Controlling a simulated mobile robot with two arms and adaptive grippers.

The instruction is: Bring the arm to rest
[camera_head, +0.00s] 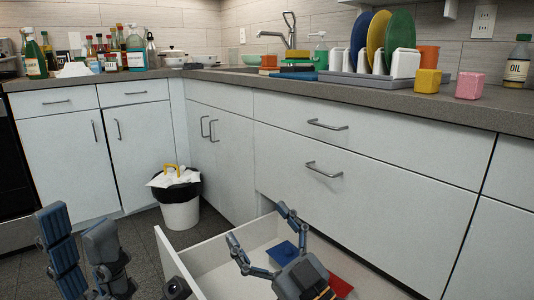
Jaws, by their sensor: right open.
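My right gripper (262,228) is over the open white drawer (186,262) at the bottom centre. Its two fingers are spread apart, pointing up in the picture, with nothing between them. My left gripper (77,222) is at the bottom left, in front of the floor and lower cabinets. Its thick blue-grey fingers stand apart and hold nothing visible. A blue item (284,251) and a red item (341,286) lie in the drawer, partly hidden by my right gripper.
A white bin (181,215) with a black liner stands on the floor left of the drawer. White cabinets (385,195) run below the grey counter (440,108). On it are bottles (136,50), a plate rack (365,80), and yellow (427,81) and pink (469,86) containers.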

